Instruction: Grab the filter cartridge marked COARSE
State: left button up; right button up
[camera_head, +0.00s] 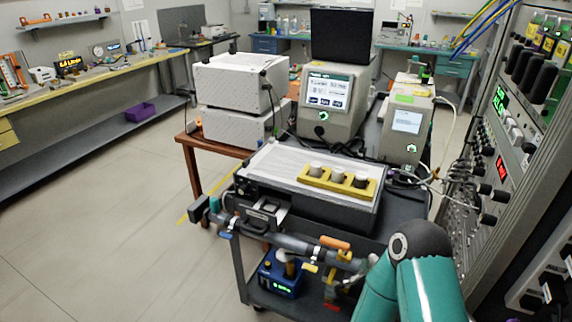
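A yellow holder (312,182) lies on top of the flat grey-and-black unit (280,171) on the cart. Three short cylinders stand in it in a row, likely the filter cartridges: a left one (315,169), a middle one (337,174) and a right one (361,181). They have pale tops and dark lower parts. Any marking on them is too small to read, so I cannot tell which is COARSE. My teal arm comes in at the bottom right, with a dark joint in front of the cart's right side. Neither gripper shows.
Pipework with an orange-handled valve (334,243) runs along the cart's front edge. Two instruments with screens (328,92) (407,121) stand behind the unit. A rack panel (500,150) with cables closes off the right. The floor at left (110,230) is clear.

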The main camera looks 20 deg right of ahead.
aim_at(316, 166)
jog(key=u, duration=0.7)
jog(key=i, duration=0.45)
jog(key=u, duration=0.65)
jog(key=i, duration=0.6)
jog(key=z, duration=2.7)
jog(key=k, duration=0.9)
jog(key=z, duration=0.15)
jog(key=i, duration=0.3)
jog(key=u, duration=0.05)
